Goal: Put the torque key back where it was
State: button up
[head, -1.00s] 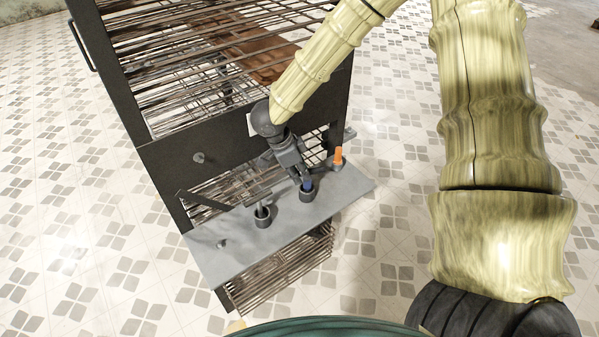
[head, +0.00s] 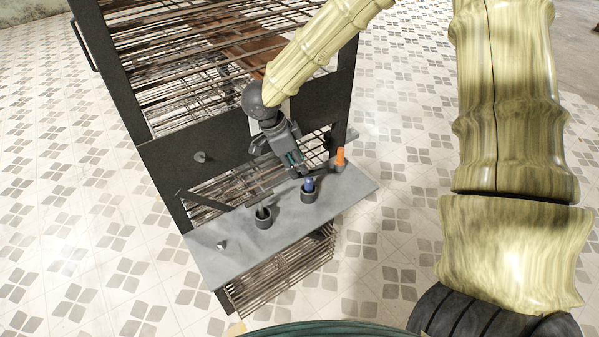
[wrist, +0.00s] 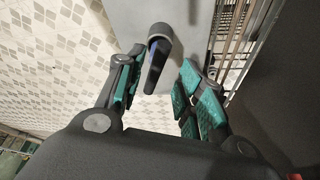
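A blue-handled tool (head: 309,183), probably the torque key, stands in the middle dark cup (head: 307,195) on the grey shelf. In the wrist view, the blue and dark handle (wrist: 156,62) lies between the spread fingers, apart from both. My gripper (head: 297,166), with green finger pads, is open and empty just above and behind the tool. It also shows at close range in the wrist view (wrist: 161,75). The tool's lower end is hidden in the cup.
An orange-handled tool (head: 340,156) stands in a cup to the right. A dark cup (head: 263,216) is to the left, and a small knob (head: 222,244) near the shelf's left end. The wire rack (head: 215,75) with a dark frame rises behind the shelf (head: 290,235).

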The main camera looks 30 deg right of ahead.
jog(key=b+v, duration=0.1)
jog(key=v, duration=0.6)
jog(key=shift+f, duration=0.1)
dwell(0.4)
